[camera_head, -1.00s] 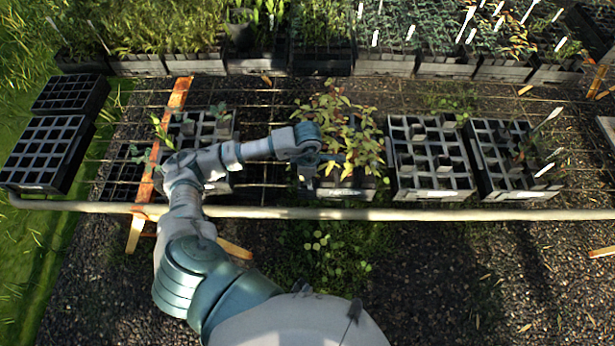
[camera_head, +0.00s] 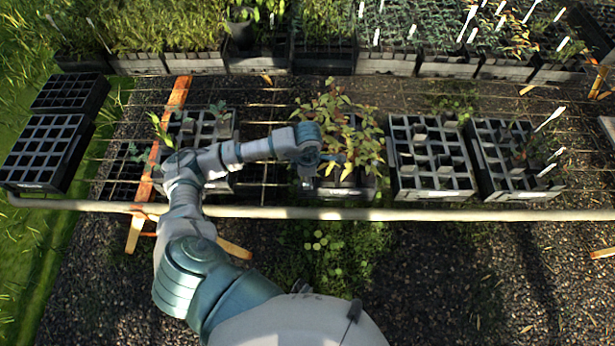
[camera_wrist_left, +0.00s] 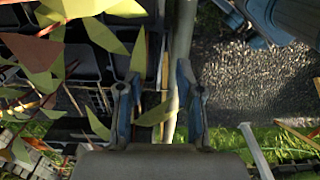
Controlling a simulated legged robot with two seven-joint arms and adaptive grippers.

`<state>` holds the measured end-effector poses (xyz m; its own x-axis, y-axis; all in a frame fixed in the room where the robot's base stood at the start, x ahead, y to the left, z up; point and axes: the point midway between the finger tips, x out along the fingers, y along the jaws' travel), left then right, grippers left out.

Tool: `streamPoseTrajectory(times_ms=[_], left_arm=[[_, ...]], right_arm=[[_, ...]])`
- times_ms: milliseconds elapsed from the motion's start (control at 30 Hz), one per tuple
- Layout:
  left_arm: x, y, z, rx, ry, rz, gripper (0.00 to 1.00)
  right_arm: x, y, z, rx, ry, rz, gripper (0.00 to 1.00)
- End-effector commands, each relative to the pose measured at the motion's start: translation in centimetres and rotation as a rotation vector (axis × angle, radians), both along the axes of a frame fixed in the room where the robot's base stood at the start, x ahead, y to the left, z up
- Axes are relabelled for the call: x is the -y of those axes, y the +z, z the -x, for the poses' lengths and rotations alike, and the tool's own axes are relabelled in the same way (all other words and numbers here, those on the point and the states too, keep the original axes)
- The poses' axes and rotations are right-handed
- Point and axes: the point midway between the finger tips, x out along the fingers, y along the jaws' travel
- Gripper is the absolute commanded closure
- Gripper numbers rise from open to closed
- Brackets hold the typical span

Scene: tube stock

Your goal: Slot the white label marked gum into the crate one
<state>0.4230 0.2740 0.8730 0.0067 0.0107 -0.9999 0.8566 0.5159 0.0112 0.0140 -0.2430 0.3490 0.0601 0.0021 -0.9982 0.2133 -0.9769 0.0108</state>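White labels stand in the right-hand crate (camera_head: 505,185), one tall label (camera_head: 550,118) at its back and a lower label (camera_head: 546,170) near its front edge. Their writing is too small to read, so I cannot tell which is marked gum. Crate numbers are not readable either. My left gripper (camera_head: 332,158) is over the crate with the yellow-green leafy plant (camera_head: 340,130), partly hidden by leaves. In the left wrist view my left gripper (camera_wrist_left: 157,105) has its fingers apart, with leaves behind the gap and nothing held. My right gripper is not in view.
A mostly empty crate (camera_head: 432,193) stands right of the leafy plant. Two black trays (camera_head: 48,150) sit at the left. A pale rail (camera_head: 420,214) runs along the front of the wire bench. A row of planted crates with more white labels lines the back.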

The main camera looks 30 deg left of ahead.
Motion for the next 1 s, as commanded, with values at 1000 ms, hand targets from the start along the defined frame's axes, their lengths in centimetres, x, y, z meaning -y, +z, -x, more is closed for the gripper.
streamPoseTrajectory(times_ms=[1000], left_arm=[[0.0,11.8,0.0,-0.002,0.000,0.001,0.65]], right_arm=[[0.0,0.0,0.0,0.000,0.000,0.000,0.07]])
